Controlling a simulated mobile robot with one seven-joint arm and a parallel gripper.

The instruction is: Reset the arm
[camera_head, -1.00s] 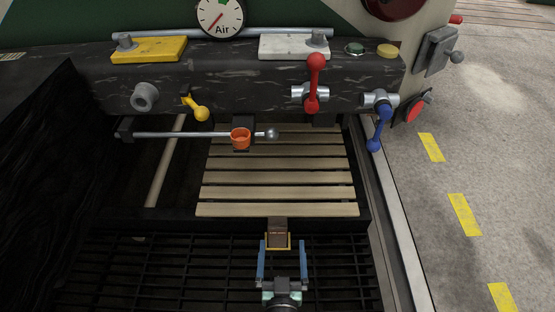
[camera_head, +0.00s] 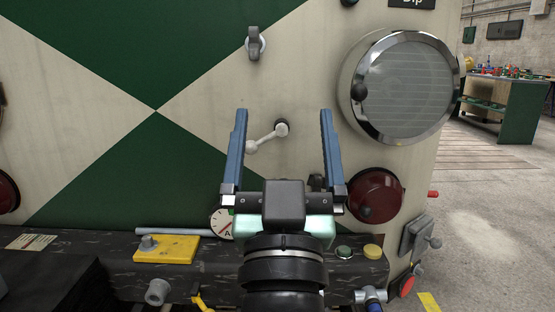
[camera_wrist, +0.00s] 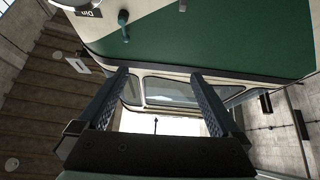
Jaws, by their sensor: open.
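My gripper (camera_head: 283,150) is raised in front of the tram's green and cream front panel (camera_head: 110,60) in the head view. Its two blue fingers point up and stand wide apart, with nothing between them but the view of a small light-grey lever (camera_head: 265,136) on the panel behind. In the wrist view my gripper (camera_wrist: 165,95) is also open and empty. There the tram front and its windscreen (camera_wrist: 180,93) show between and beyond the fingers, seen at a tilt.
A large round headlamp (camera_head: 405,87) and a dark red lamp (camera_head: 376,195) are right of my gripper. The dark bumper beam (camera_head: 210,268) with a yellow block (camera_head: 167,249) lies below. A green workbench (camera_head: 503,110) stands far right. The floor at right is open.

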